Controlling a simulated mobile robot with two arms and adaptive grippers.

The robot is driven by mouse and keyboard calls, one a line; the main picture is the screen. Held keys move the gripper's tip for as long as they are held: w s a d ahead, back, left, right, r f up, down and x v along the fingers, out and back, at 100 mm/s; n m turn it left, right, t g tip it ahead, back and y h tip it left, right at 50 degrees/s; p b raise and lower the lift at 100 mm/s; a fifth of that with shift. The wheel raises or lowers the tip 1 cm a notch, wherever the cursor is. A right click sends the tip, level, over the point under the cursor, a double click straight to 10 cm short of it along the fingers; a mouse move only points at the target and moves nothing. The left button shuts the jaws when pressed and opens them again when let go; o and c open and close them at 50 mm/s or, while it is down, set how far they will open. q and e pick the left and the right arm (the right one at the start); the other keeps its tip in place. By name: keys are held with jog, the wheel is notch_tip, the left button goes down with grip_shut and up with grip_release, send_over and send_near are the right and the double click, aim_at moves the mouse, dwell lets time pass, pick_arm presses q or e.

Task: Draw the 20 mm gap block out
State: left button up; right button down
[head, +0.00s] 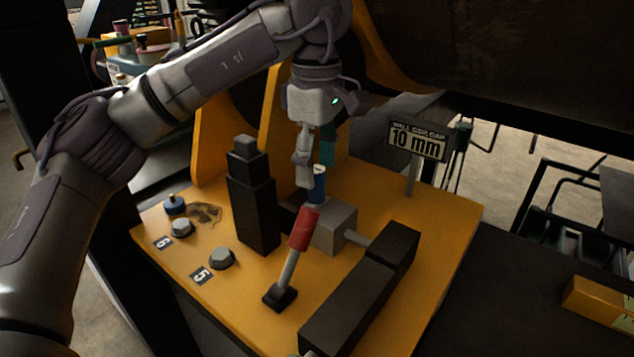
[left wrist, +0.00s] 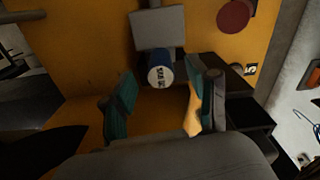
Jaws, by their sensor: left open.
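A blue round piece (head: 318,184) with a pale top stands beside a grey block (head: 338,228) on the yellow plate. In the left wrist view its blue side and white lettered end (left wrist: 160,77) face me; the lettering is too small to read surely. It looks like the gap block or its grip; whatever lies below is hidden. My left gripper (head: 315,168) points down just above it in the head view. In the left wrist view the fingers (left wrist: 164,92) are apart, with the blue piece just beyond and between the tips. My right gripper is out of view.
A red-handled lever (head: 303,228) stands close in front of the grey block. A black stepped post (head: 254,200) is left, a long black bar (head: 362,290) right. Bolts (head: 222,258) sit near labels 5 and 6.

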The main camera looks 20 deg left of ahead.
aim_at(317, 186)
pick_arm(q)
jog(key=shift+f, duration=0.9)
jog(key=shift+f+p, duration=0.3)
jog(key=shift+f, duration=0.95)
grip_shut()
jog(key=shift+r, duration=0.15)
jog(key=shift+r+p, duration=2.65)
jog(key=shift+r, duration=1.05)
